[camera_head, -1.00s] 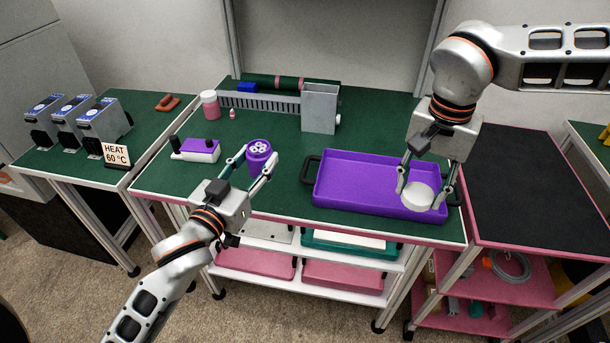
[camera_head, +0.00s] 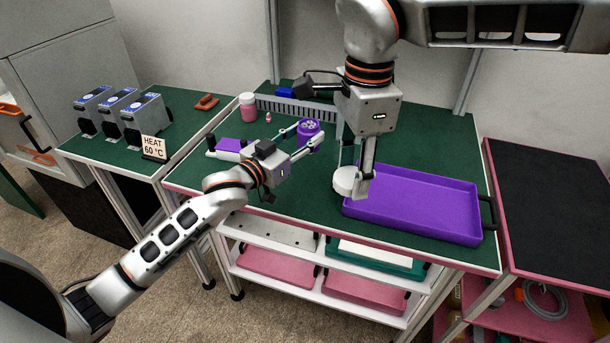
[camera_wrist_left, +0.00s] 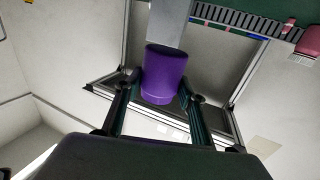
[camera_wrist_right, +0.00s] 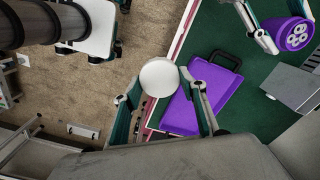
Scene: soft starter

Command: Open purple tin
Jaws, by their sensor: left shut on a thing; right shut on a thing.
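The purple tin (camera_head: 309,136) is upright with its top open, and several pale round shapes show inside it. My left gripper (camera_head: 306,140) is shut on its sides; the left wrist view shows the tin (camera_wrist_left: 164,75) between both fingers. My right gripper (camera_head: 357,186) is shut on a round white lid (camera_head: 346,180), which is apart from the tin. The right wrist view shows the lid (camera_wrist_right: 159,77) between the fingertips, with the open tin (camera_wrist_right: 290,35) at the upper right. In the head view the lid appears by the left end of the purple tray (camera_head: 430,205).
A purple-and-white device (camera_head: 231,147) stands left of the tin. A pink jar (camera_head: 248,107) and a grey rack (camera_head: 290,110) are behind. A HEAT 60 °C sign (camera_head: 153,148) stands on the left table. The tray's inside looks empty.

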